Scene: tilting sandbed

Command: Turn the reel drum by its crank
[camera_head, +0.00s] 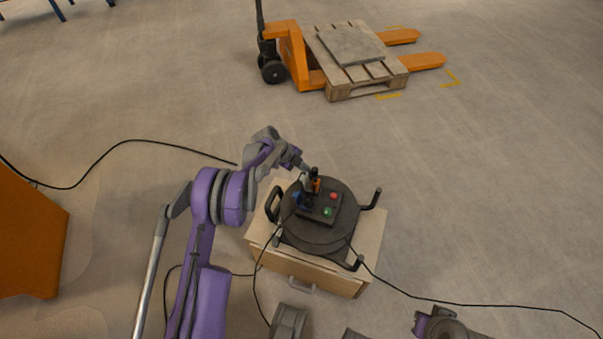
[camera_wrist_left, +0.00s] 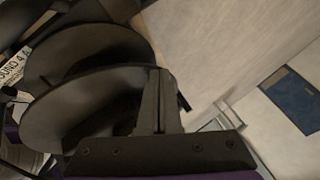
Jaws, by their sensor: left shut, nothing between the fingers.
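The black reel drum (camera_head: 340,235) sits on a small wooden cabinet, with a dark panel carrying a red and a green button (camera_head: 327,212) on top. Black bars with grips stick out around it, one at the right (camera_head: 375,198); I cannot tell which is the crank. My left gripper (camera_head: 309,173) is above the drum's far left side, by the panel. In the left wrist view its fingers (camera_wrist_left: 160,105) are shut and empty, in front of the drum's two round flanges (camera_wrist_left: 85,100). Contact is unclear.
The wooden cabinet (camera_head: 300,268) has a drawer handle at the front. Black cables (camera_head: 450,300) run over the floor on both sides. An orange pallet jack (camera_head: 292,55) with a wooden pallet (camera_head: 350,93) stands behind. An orange block (camera_head: 30,240) is at the left. Floor at right is mostly clear.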

